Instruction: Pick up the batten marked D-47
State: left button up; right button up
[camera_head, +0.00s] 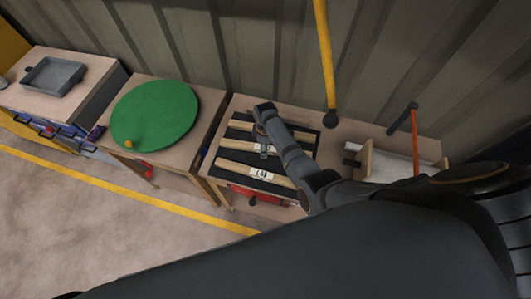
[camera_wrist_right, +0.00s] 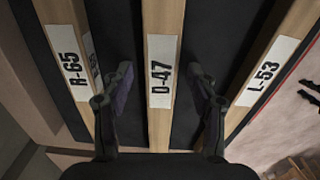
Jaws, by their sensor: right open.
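The batten marked D-47 (camera_wrist_right: 160,75) runs up the middle of the right wrist view, its white label facing me. My right gripper (camera_wrist_right: 158,88) is open, with one dark finger on each side of this batten; I cannot tell how far above it the fingertips are. In the head view the D-47 batten (camera_head: 233,146) is the middle one of three pale battens on a black mat (camera_head: 290,144), and my right arm partly hides it. The R-65 batten (camera_wrist_right: 72,62) lies to its left and the L-53 batten (camera_wrist_right: 262,85) to its right. My left gripper is not in view.
The mat lies on a wooden bench (camera_head: 345,130). A round green board (camera_head: 160,112) is on the table to the left, and a grey tray (camera_head: 55,75) is farther left. A yellow pole (camera_head: 324,60) hangs behind the bench. An orange-red rod (camera_head: 414,140) stands at the right.

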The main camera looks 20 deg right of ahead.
jog(key=shift+r, duration=0.15)
jog(key=shift+s, duration=0.1)
jog(key=c, duration=1.2)
grip_shut()
jog(key=shift+r+p, duration=0.15)
jog(key=shift+p, duration=0.15)
